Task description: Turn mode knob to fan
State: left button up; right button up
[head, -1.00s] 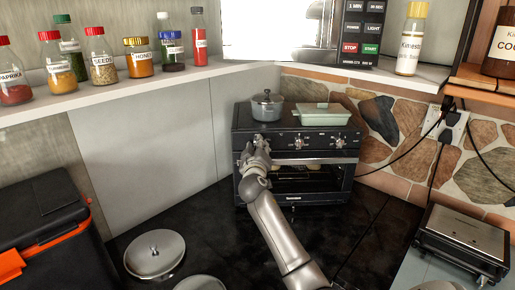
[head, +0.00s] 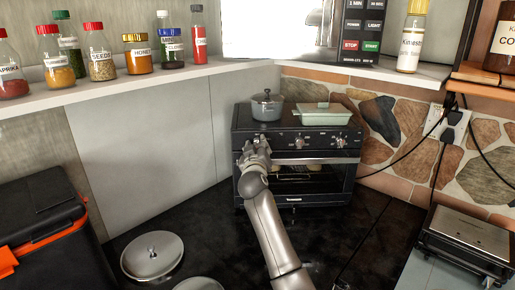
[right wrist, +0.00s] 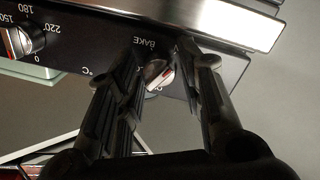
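The black toaster oven (head: 325,188) stands on the dark counter in the head view. Its front panel carries several knobs. In the right wrist view a knob (right wrist: 159,76) with a pale, red-marked pointer sits on the panel, upside down, by the word BAKE. My right gripper (head: 256,141) is at the panel's left end in the head view and hides the knob there. In the right wrist view its two black fingers (right wrist: 162,52) are apart, one on each side of the BAKE knob; firm contact cannot be told. My left gripper is not in view.
A pot (head: 267,107) and a green lidded dish (head: 322,115) stand on the oven. A second knob (right wrist: 22,42) with temperature numbers shows in the right wrist view. A shelf of jars (head: 100,58) is above left; a metal appliance (head: 465,240) is at right.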

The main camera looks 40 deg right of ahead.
jog(key=shift+s+a, duration=0.1)
jog(key=v, duration=1.1)
jog(key=shift+s+a, duration=0.25)
jog(key=shift+a, duration=0.05)
dwell(0.4)
